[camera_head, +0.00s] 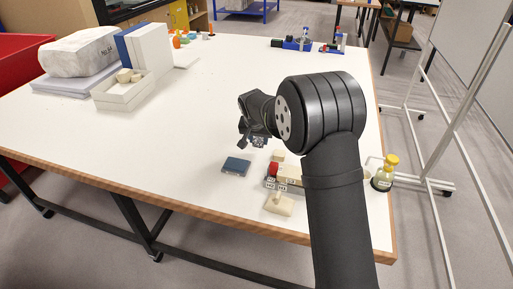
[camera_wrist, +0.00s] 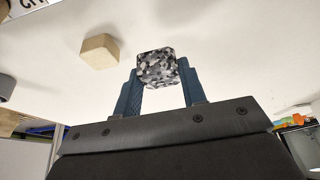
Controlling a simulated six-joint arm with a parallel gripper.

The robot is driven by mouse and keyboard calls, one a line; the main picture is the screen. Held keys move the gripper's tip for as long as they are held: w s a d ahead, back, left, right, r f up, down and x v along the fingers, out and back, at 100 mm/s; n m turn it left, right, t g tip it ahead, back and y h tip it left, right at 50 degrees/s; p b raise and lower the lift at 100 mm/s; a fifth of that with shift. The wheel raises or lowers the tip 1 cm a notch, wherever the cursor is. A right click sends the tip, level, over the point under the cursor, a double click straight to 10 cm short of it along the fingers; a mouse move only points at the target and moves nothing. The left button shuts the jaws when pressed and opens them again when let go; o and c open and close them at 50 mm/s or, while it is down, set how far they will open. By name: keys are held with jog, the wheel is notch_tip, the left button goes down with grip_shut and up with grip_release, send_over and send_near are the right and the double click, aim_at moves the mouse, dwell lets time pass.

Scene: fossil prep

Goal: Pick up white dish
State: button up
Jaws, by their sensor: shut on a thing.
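My gripper (camera_wrist: 163,85) has its two blue fingers closed on a speckled black, grey and white block (camera_wrist: 157,67) in the wrist view. I cannot make out a round white dish. A white open-topped tray (camera_head: 118,102) holding several pale lumps stands at the table's left, well away from my gripper. A pale beige block (camera_wrist: 99,50) lies beside my gripper in the wrist view.
A dark blue slab (camera_head: 236,166), a red-ended item (camera_head: 273,170) and a cream piece (camera_head: 279,204) lie near the front edge. A yellow-capped bottle (camera_head: 384,173) stands at the right. A wrapped white bundle (camera_head: 79,52) stands at the back left. The table's middle is clear.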

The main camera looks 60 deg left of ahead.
aim_at(256, 146)
jog(key=shift+s+a+f, duration=0.3)
jog(key=shift+f, duration=1.95)
jog(key=shift+f, duration=0.2)
jog(key=o, duration=1)
jog(key=shift+r, duration=0.15)
jog(key=v, duration=1)
jog(key=shift+r, duration=0.4)
jog(key=shift+o, duration=1.3)
jog(key=shift+s+d+r, duration=0.2)
jog(key=shift+d+r, duration=0.1)
jog(key=shift+r, duration=0.3)
